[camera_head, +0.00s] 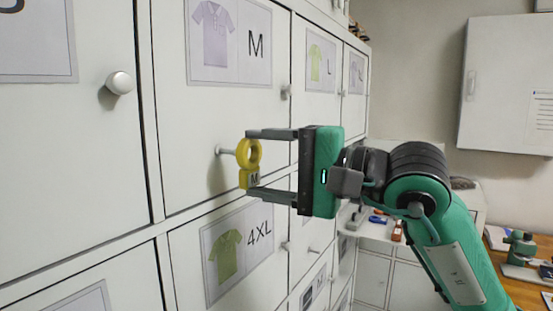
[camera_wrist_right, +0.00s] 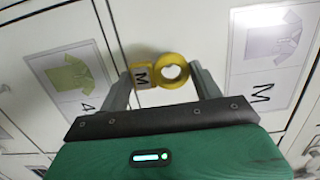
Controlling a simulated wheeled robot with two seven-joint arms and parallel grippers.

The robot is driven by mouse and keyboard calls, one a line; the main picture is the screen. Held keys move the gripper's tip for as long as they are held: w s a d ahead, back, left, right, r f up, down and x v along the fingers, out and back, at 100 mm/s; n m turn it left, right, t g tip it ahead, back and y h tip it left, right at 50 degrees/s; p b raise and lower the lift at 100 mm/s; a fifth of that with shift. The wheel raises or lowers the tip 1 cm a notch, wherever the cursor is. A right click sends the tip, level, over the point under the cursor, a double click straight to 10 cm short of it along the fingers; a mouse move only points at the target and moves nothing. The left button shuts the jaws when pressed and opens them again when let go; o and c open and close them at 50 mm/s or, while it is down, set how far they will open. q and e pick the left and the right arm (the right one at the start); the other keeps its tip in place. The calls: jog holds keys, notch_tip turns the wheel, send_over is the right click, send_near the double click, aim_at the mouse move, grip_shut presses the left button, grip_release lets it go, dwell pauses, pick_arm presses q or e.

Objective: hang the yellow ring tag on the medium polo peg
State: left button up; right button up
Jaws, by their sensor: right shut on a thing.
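The yellow ring tag (camera_head: 246,179) has a ring on top and a small plate lettered M below. My right gripper (camera_head: 249,163) is shut on it, one finger above the ring and the other below the plate. The medium polo peg (camera_head: 225,151) sticks out from the locker door with the lilac polo and M picture (camera_head: 232,75). The ring is right at the peg's outer end; I cannot tell whether the peg enters it. In the right wrist view the tag (camera_wrist_right: 143,72) sits between the fingers (camera_wrist_right: 160,72), and the peg is not clear. My left gripper is not in view.
Neighbouring doors carry white knobs, one large at the upper left (camera_head: 119,82). Below is a door with a green polo and 4XL picture (camera_head: 239,250). A side shelf (camera_head: 378,232) with small items stands behind my right arm. Free room lies before the doors.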

aim_at(255, 168)
jog(key=shift+p+x, duration=0.35)
jog(key=shift+x, duration=0.45)
jog(key=shift+w+a+p, duration=0.35)
jog(key=shift+w+p, duration=0.05)
jog(key=shift+w+a+f, duration=0.1)
jog(key=shift+w+a, duration=0.05)
jog(key=shift+a, duration=0.05)
jog(key=shift+w+a+f+b, duration=0.1)
jog(key=shift+a+f+b, duration=0.15)
jog(key=shift+b, duration=0.2)
jog(key=shift+w+a+b, duration=0.2)
jog(key=shift+w+b, duration=0.05)
jog(key=shift+b, duration=0.25)
jog(key=o, duration=1)
jog(key=shift+o, duration=0.2)
